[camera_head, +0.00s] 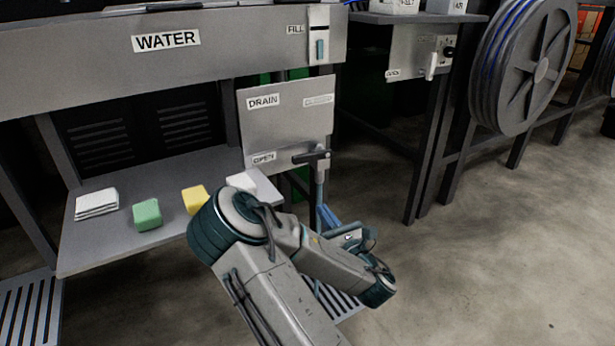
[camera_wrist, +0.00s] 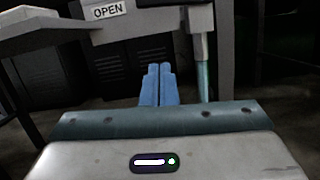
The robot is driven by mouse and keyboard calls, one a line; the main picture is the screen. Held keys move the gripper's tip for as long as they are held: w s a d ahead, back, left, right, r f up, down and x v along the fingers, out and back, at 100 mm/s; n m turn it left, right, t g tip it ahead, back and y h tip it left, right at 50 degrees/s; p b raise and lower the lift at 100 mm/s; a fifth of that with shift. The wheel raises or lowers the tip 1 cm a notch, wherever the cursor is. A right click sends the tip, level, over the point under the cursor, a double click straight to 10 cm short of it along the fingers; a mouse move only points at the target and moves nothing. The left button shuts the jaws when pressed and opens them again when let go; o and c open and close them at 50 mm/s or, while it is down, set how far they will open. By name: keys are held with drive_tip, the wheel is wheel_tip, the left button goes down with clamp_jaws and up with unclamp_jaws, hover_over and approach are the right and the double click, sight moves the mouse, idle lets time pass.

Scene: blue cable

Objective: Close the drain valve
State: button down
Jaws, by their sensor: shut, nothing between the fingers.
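The drain valve's black handle (camera_head: 309,158) sits at the lower right of the grey DRAIN panel (camera_head: 285,115). It lies roughly level, with its long end pointing left toward the OPEN label (camera_head: 264,158). A pipe (camera_head: 319,188) runs down below the valve; it also shows in the wrist view (camera_wrist: 202,75). My gripper (camera_head: 327,214) is below the handle, near the pipe, and apart from the handle. Its blue fingers (camera_wrist: 159,70) are shut together with nothing between them. In the wrist view the handle cannot be made out clearly; the OPEN label (camera_wrist: 108,10) is at the top.
A grey shelf (camera_head: 110,240) at the left holds a white stack (camera_head: 97,203), a green sponge (camera_head: 147,214), a yellow sponge (camera_head: 195,199) and a white block (camera_head: 241,183). A table leg (camera_head: 424,165) and a cable reel (camera_head: 525,65) stand to the right. The floor front right is clear.

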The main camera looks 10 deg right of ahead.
sight(310, 154)
drive_tip(key=shift+w, duration=0.1)
drive_tip(key=w+a+r+p, duration=0.2)
drive_tip(key=w+r, duration=0.4)
drive_tip(key=w, duration=0.3)
drive_tip(key=shift+a+r, duration=0.15)
drive_tip(key=shift+a, duration=0.1)
drive_tip(key=shift+w, duration=0.1)
drive_tip(key=shift+a+r, duration=0.1)
idle(0.5)
